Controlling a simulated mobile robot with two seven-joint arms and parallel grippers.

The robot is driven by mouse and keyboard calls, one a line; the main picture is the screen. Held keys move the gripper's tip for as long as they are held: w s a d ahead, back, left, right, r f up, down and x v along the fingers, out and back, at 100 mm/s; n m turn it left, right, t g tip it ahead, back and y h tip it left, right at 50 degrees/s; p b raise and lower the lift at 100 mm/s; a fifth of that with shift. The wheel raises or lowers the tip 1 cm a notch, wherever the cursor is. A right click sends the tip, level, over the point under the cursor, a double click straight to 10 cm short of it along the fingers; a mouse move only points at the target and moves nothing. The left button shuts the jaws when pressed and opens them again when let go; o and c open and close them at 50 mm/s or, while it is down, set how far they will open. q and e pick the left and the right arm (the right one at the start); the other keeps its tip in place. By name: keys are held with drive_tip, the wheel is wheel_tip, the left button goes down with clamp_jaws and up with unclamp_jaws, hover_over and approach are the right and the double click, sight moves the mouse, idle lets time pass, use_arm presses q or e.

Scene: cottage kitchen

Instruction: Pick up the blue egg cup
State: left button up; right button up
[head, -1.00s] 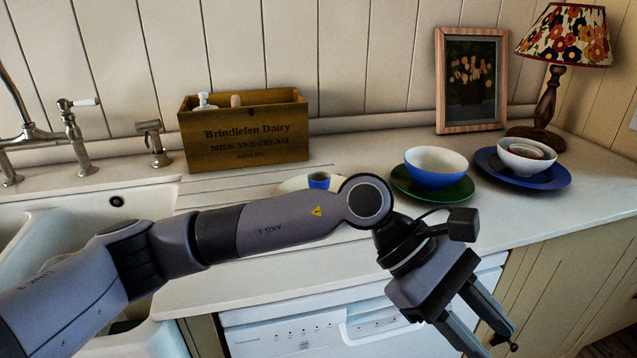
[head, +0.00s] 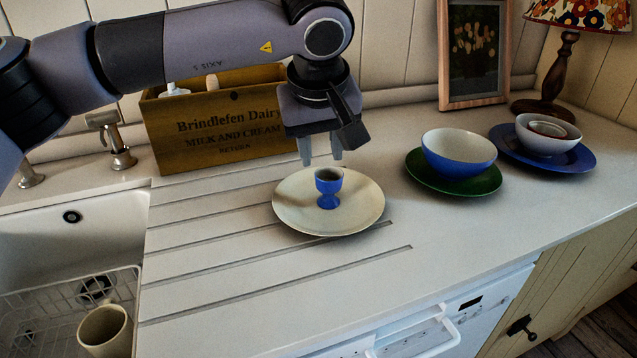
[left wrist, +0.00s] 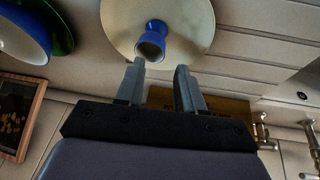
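The blue egg cup (head: 328,186) stands upright on a cream plate (head: 290,213) on the grooved counter. My left gripper (head: 321,160) is above and just behind the cup in the head view, its fingers pointing down, apart and empty. In the left wrist view, the egg cup (left wrist: 152,42) and cream plate (left wrist: 195,20) lie just past the fingertips of the left gripper (left wrist: 159,66), with a clear gap between the fingers. The right gripper is in neither view.
A wooden dairy crate (head: 215,125) stands behind the plate. To the right are a blue-and-white bowl (head: 459,158) on a green plate (head: 425,178) and a white bowl (head: 535,140) on a blue plate (head: 578,160). A sink with a mug (head: 104,330) lies left. The front counter is clear.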

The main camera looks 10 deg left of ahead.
sight(317, 178)
use_arm(q)
drive_tip(key=x, duration=0.4)
drive_tip(key=a+x, duration=0.1)
drive_tip(key=x, duration=0.1)
drive_tip(key=shift+w+f+p, duration=0.2)
drive_tip(key=shift+w+p, duration=0.2)
drive_tip(key=shift+w, duration=0.1)
clamp_jaws()
